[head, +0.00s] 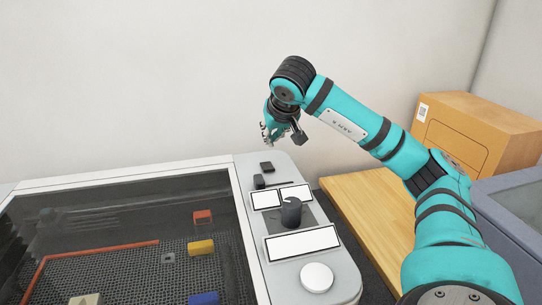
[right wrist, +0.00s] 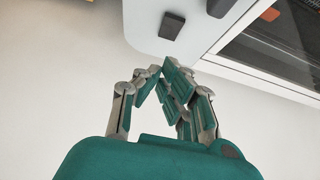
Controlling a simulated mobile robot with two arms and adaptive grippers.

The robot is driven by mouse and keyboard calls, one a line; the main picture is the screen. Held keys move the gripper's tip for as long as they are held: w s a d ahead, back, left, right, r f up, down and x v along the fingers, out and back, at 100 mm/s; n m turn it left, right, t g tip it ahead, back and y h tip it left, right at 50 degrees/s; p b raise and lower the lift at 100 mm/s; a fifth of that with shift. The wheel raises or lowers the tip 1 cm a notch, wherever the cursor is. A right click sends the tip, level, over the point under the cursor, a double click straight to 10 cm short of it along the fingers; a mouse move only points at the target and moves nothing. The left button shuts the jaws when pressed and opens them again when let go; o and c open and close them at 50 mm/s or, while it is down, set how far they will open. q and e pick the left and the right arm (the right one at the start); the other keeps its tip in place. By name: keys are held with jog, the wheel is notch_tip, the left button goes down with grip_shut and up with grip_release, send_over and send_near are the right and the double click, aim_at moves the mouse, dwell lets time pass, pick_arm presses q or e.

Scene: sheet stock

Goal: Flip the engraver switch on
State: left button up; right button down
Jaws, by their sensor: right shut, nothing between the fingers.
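The engraver (head: 246,218) fills the lower left of the head view, with a pale control panel along its right side. A small dark block that looks like the switch (head: 266,167) sits at the panel's far end; in the right wrist view a dark block (right wrist: 172,26) shows near the panel edge. Whether it is on or off cannot be told. My right gripper (head: 268,140) is above and beyond the panel's far end, apart from the block. In the right wrist view its fingers (right wrist: 168,78) are shut and empty. My left gripper is not in view.
The panel also carries a small dark part (head: 259,182), a dark knob (head: 291,212), white labels (head: 302,243) and a round white button (head: 316,278). Coloured blocks (head: 201,247) lie under the dark lid. A cardboard box (head: 470,130) stands on a wooden surface (head: 366,205) at right.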

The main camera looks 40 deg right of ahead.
aim_at(271, 168)
jog(key=x, duration=0.4)
jog(key=shift+r+p, duration=0.1)
jog(key=shift+p, duration=0.2)
notch_tip(271, 168, down, 4)
jog(key=shift+w+r+p, duration=0.1)
jog(key=shift+r+p, duration=0.1)
jog(key=shift+p, duration=0.1)
jog(key=shift+f, duration=0.5)
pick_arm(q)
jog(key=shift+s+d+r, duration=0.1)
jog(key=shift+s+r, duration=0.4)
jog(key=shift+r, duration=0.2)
